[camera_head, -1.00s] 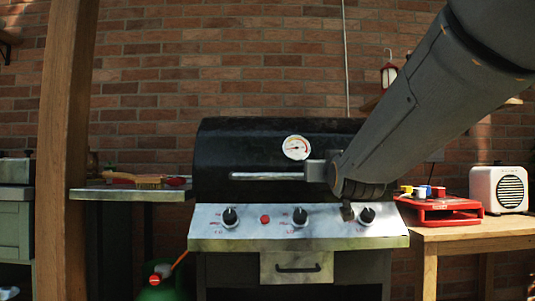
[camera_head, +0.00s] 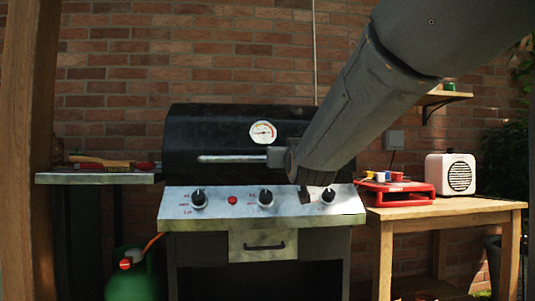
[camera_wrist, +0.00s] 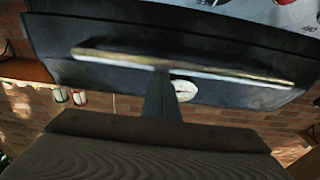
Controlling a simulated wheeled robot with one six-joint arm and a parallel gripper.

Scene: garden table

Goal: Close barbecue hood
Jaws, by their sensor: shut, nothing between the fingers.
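The barbecue hood (camera_head: 215,135) is black with a round white gauge (camera_head: 262,133) and a silver bar handle (camera_head: 232,158). It appears to be down, just above the control panel (camera_head: 255,207). In the wrist view the hood (camera_wrist: 100,75) appears upside down, with its handle (camera_wrist: 190,69) across the middle and the gauge (camera_wrist: 184,90) below it. My gripper (camera_wrist: 162,92) is shut and empty, its dark fingers by the middle of the handle. I cannot tell whether they touch it. In the head view my arm covers the hood's right part.
A wooden table (camera_head: 440,212) on the right holds a red tray-like item (camera_head: 400,194) and a white radio (camera_head: 450,174). A side shelf (camera_head: 95,178) on the left holds a brush (camera_head: 100,162). A green gas bottle (camera_head: 133,280) stands below. A wooden post (camera_head: 28,130) is at left.

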